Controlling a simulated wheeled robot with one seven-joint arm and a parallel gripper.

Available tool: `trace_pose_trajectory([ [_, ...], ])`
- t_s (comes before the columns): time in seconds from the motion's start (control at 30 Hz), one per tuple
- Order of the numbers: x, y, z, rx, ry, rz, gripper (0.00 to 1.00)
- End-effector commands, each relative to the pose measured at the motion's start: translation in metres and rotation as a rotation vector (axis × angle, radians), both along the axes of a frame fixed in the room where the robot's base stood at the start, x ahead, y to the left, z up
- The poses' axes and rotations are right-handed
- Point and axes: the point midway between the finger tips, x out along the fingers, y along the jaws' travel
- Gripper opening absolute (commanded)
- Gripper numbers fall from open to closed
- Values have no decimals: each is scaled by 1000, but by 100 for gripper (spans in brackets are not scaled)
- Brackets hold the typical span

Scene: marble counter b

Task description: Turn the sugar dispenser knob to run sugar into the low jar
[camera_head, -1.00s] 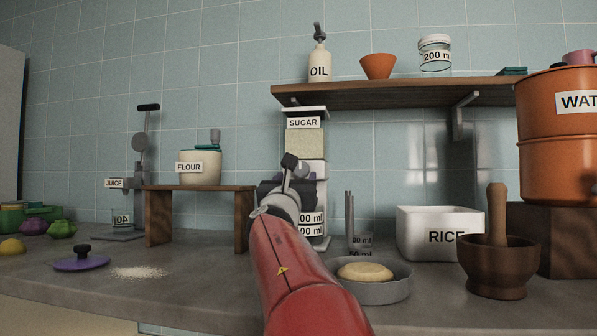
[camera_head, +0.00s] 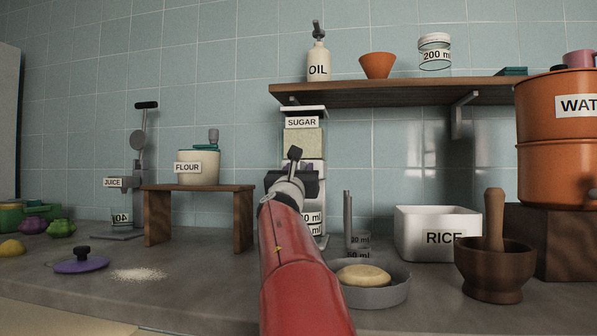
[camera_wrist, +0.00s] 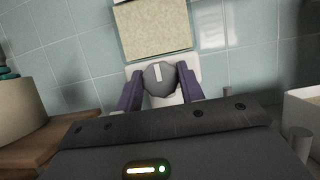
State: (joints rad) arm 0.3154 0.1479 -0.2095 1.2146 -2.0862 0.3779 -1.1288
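The sugar dispenser (camera_head: 303,142) stands upright under the shelf, labelled SUGAR, with pale sugar in its window. Its round grey knob (camera_wrist: 160,81) bears a white mark that points nearly straight up in the wrist view. My gripper (camera_wrist: 160,85) has its purple fingers on either side of the knob, seemingly touching both sides. In the head view my arm hides the knob and much of the dispenser's lower part. Below it, partly hidden, are labels ending in "0 ml" (camera_head: 313,217), apparently on a jar under the spout. I cannot see sugar falling.
A clear measuring vessel (camera_head: 359,243) and a grey bowl with dough (camera_head: 397,295) stand right of my arm. The RICE box (camera_head: 405,220) and mortar (camera_head: 497,270) are farther right. A wooden stand (camera_head: 243,220) with the flour pot (camera_head: 198,168) is left. The shelf (camera_head: 400,93) hangs above.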

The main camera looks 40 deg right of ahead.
Motion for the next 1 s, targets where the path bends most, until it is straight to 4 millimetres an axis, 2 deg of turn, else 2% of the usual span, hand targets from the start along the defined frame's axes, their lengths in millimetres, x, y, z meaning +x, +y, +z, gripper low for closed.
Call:
trace_pose_trajectory([
  [0.1, 0, 0, 0, 0, 0, 0, 15],
  [0.47, 1, 1, 0, 50, -59, 2, 15],
  [1.0, 1, 1, 2, 349, -409, 1, 15],
])
